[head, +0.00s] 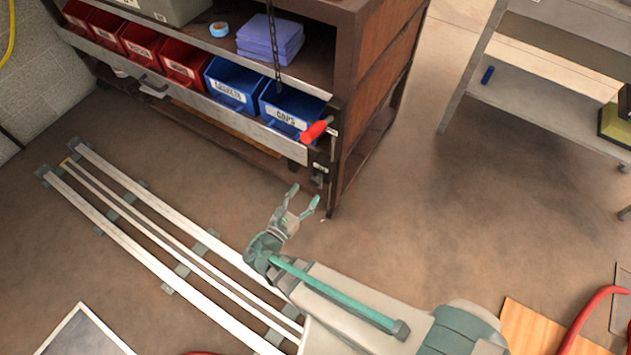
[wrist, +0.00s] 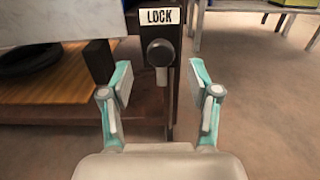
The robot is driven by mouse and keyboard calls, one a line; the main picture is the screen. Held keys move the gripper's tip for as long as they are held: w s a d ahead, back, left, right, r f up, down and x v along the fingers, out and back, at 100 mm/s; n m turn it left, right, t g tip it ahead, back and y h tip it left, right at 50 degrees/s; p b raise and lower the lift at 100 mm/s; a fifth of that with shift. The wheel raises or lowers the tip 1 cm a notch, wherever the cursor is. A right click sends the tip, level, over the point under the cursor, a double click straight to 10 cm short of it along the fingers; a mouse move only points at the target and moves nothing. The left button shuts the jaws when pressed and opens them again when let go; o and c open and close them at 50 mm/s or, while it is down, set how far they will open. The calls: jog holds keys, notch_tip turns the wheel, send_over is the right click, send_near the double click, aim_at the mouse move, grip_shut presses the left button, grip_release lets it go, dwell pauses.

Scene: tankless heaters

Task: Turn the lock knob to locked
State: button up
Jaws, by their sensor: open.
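The lock knob (wrist: 160,53) is a round dark knob on a dark upright post, under a white label reading LOCK (wrist: 160,16) in the wrist view. In the head view, small hardware (head: 320,172) shows on the cabinet's front corner post, below a red handle (head: 316,130); the knob's setting cannot be read. My gripper (head: 306,198) is open and empty, in front of the cabinet corner. In the wrist view its two teal-padded fingers (wrist: 160,85) stand on either side of the knob's line, apart from it, with the knob ahead between them.
The brown cabinet (head: 345,95) holds red bins (head: 185,62) and blue bins (head: 232,85) behind a metal front rail. White floor rails (head: 165,245) run at the left. A grey shelf unit (head: 540,95) stands at the right. Open floor lies between cabinet and shelf unit.

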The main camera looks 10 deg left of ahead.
aim_at(314, 183)
jog(key=shift+b+x, duration=0.4)
jog(key=shift+x, duration=2.75)
grip_shut()
